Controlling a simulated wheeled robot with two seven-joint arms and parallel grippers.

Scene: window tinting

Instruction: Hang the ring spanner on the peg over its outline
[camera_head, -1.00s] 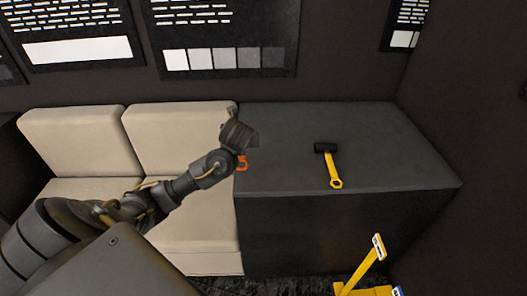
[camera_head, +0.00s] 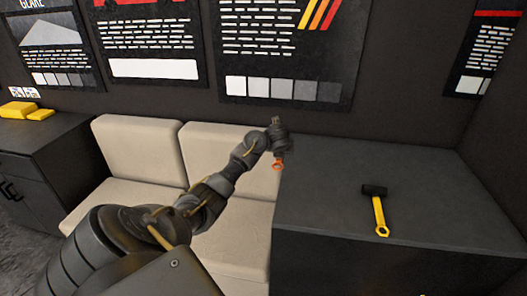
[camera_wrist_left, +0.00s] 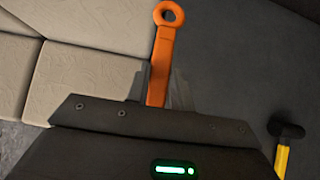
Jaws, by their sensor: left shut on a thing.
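The ring spanner (camera_head: 278,166) is orange, with a round ring end. My left gripper (camera_head: 279,142) is shut on it, above the left edge of the dark cabinet beside the cushioned seat. In the left wrist view the spanner (camera_wrist_left: 162,50) sticks out from between the fingers (camera_wrist_left: 160,90), its ring end pointing away from the gripper. The handle's lower part is hidden by the gripper. No peg or spanner outline is visible. My right gripper is out of view.
A hammer with a black head and yellow handle (camera_head: 379,212) lies on the dark cabinet top (camera_head: 320,190). A cream seat (camera_head: 135,150) stands to the left. Yellow blocks (camera_head: 20,109) lie on another dark cabinet at far left. Posters (camera_head: 290,45) cover the wall.

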